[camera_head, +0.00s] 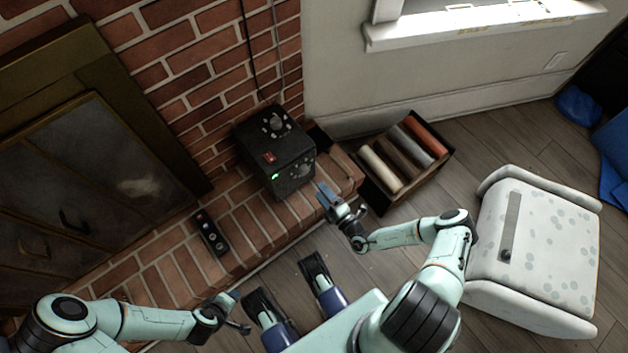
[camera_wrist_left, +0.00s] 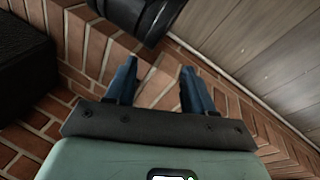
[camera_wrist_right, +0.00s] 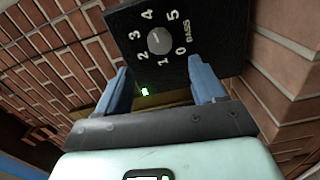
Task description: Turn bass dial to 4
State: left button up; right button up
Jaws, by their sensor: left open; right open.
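A black speaker box (camera_head: 278,150) stands on the brick hearth against the brick wall. The bass dial (camera_wrist_right: 159,40) is a round grey knob on its face, ringed by the numbers 0 to 5 and the word BASS. I cannot tell which number it points at. In the head view the dial (camera_head: 300,168) is small, on the side facing my right arm. My right gripper (camera_head: 325,197) is open and empty, pointing at this face and apart from the dial; its fingers (camera_wrist_right: 162,85) appear below the knob. My left gripper (camera_head: 238,312) is open and empty, low over the hearth's near side.
Another knob (camera_head: 276,122) and a red switch (camera_head: 268,158) are on the box's top. A dark remote-like device (camera_head: 210,232) lies on the hearth. An open box of rolls (camera_head: 434,158) stands right of the speaker. A pale spotted seat (camera_head: 545,245) is at the right.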

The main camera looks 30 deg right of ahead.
pick_arm(q)
jog(key=shift+s+d+r, duration=0.35)
jog(key=shift+s+r, duration=0.05)
jog(key=shift+s, duration=0.2)
pick_arm(e)
jog(key=s, duration=0.5)
jog(key=shift+d, duration=0.2)
